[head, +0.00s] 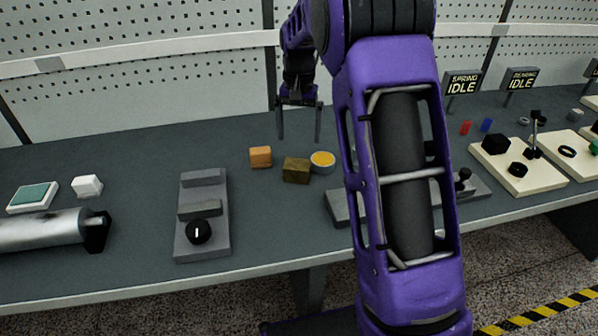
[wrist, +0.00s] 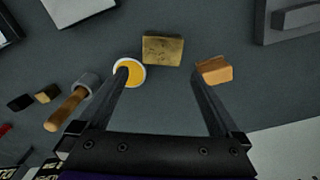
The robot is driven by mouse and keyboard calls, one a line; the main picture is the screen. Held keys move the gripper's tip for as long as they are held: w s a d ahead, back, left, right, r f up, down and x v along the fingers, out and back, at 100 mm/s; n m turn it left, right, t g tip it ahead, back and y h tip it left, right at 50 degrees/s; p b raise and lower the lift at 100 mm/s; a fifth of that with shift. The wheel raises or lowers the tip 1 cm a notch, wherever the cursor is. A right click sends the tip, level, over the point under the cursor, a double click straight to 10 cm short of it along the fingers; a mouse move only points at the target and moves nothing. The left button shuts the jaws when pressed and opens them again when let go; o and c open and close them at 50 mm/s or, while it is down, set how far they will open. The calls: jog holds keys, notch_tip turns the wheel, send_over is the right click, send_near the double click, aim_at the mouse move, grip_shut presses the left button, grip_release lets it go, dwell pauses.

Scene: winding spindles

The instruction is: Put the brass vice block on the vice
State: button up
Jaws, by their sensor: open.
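The brass vice block (head: 296,170), a mottled dark gold block, lies on the bench between an orange block and a round tin. It also shows ahead of the fingertips in the wrist view (wrist: 163,49). The vice (head: 218,240) is a grey base with two raised jaws and a black knob, to the left in the head view. Part of it appears at the upper right of the wrist view (wrist: 268,32). My gripper (head: 299,139) is open and empty above the bench, behind the blocks in the head view. Its fingers also show in the wrist view (wrist: 165,72).
The orange block (head: 260,157) and the tin with orange contents (head: 322,161) stand close beside the brass block. A wooden-handled mallet (wrist: 68,108) lies near the tin. A metal cylinder (head: 45,231) and white block (head: 87,186) are at far left.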

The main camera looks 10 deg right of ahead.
aim_at(297, 164)
notch_tip(297, 164, down, 6)
jog(key=f, duration=0.4)
jog(key=shift+s+a+f+b, duration=0.2)
jog(key=shift+s+a+b, duration=0.1)
jog(key=shift+s+b, duration=0.1)
jog(key=shift+f, duration=0.4)
jog(key=shift+w+r, duration=0.1)
grip_shut()
